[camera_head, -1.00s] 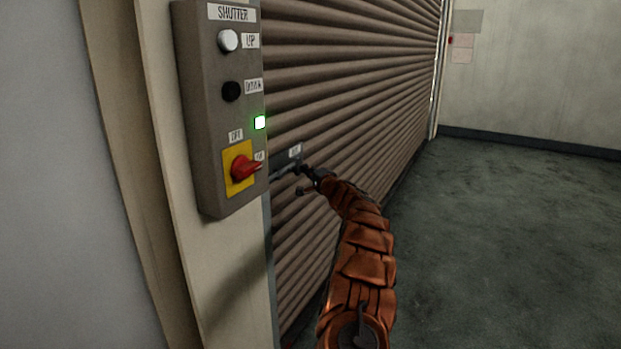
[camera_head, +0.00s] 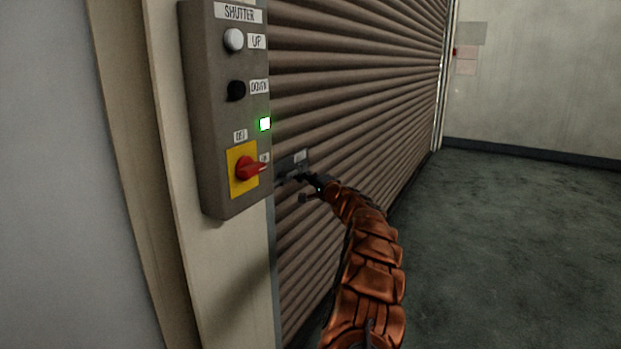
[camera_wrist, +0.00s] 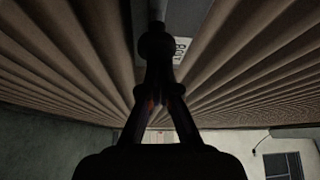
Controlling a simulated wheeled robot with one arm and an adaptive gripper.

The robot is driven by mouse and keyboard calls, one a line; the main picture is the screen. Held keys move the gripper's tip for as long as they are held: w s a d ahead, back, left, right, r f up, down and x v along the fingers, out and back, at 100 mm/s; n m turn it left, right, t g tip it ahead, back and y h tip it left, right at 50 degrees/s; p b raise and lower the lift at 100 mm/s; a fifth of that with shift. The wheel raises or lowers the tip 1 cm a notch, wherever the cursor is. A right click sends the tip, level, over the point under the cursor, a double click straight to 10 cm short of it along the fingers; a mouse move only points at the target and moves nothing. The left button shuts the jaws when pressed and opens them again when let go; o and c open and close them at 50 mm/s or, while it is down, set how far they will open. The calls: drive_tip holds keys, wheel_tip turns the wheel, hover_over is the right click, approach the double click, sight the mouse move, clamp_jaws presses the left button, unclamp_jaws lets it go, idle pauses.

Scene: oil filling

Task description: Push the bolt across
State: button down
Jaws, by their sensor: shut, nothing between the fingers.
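The bolt (camera_head: 284,179) is a small dark rod low on the brown roller shutter, just right of the control box. Its dark mounting plate (camera_head: 293,161) carries a small white label. My gripper (camera_head: 304,179) is at the bolt, with its fingers closed together and nothing between them. In the wrist view the dark gripper (camera_wrist: 156,62) meets a dark round part in line with the bolt rod (camera_wrist: 157,10). The label (camera_wrist: 182,50) shows beside it. The fingertips are in silhouette, so I cannot tell whether they touch the bolt.
The grey SHUTTER control box (camera_head: 228,110) stands close to the left of my gripper. The ribbed shutter (camera_head: 350,80) runs back rightward. The floor (camera_head: 500,240) at right is clear.

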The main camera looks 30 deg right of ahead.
drive_tip(key=s+d, duration=0.4)
drive_tip(key=s, duration=0.4)
drive_tip(key=shift+s+p, duration=0.4)
drive_tip(key=shift+p, duration=0.05)
idle(0.9)
idle(0.6)
